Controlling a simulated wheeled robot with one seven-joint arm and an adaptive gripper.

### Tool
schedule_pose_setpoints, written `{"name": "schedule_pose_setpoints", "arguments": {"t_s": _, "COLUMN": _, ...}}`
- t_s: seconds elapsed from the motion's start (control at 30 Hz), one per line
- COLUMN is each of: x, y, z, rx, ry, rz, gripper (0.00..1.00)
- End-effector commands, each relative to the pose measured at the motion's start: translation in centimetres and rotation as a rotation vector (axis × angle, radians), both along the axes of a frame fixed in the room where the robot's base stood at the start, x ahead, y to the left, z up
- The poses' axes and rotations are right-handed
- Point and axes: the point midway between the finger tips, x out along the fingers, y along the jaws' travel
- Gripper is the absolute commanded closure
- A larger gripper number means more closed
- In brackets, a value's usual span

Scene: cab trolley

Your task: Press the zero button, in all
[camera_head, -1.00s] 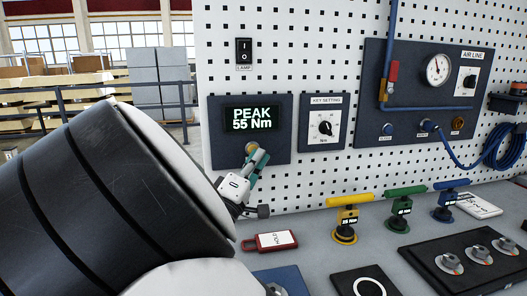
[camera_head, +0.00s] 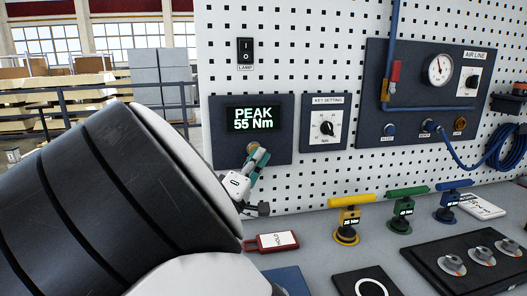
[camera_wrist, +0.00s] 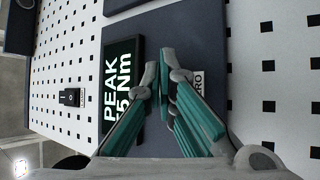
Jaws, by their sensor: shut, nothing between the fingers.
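The dark display panel (camera_head: 220,152) on the pegboard carries a screen (camera_head: 253,119) reading "PEAK 55 Nm". Below the screen a small tan round button (camera_head: 250,147) shows just at my fingertips, partly covered by them. My gripper (camera_head: 255,155) is shut and empty, with its teal fingers reaching up to the panel. In the wrist view my fingertips (camera_wrist: 160,74) are together in front of the panel, beside a partly covered label ending in "RO" (camera_wrist: 198,86). The button is hidden there behind the fingers. I cannot tell whether the tips touch it.
A key-setting dial (camera_head: 326,128) sits right of the panel, and a lamp switch (camera_head: 245,50) above it. A red-framed HOLD tag (camera_head: 271,242) lies on the bench below. Yellow (camera_head: 346,220), green (camera_head: 401,207) and blue (camera_head: 448,202) tools stand to the right.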

Motion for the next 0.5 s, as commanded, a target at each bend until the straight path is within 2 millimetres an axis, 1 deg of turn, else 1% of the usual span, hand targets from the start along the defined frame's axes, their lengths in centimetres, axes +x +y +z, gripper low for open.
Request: {"name": "schedule_pose_setpoints", "arguments": {"t_s": 0.5, "x": 0.5, "y": 0.12, "z": -0.01, "rx": -0.001, "ry": 0.0, "rz": 0.0, "gripper": 1.0}}
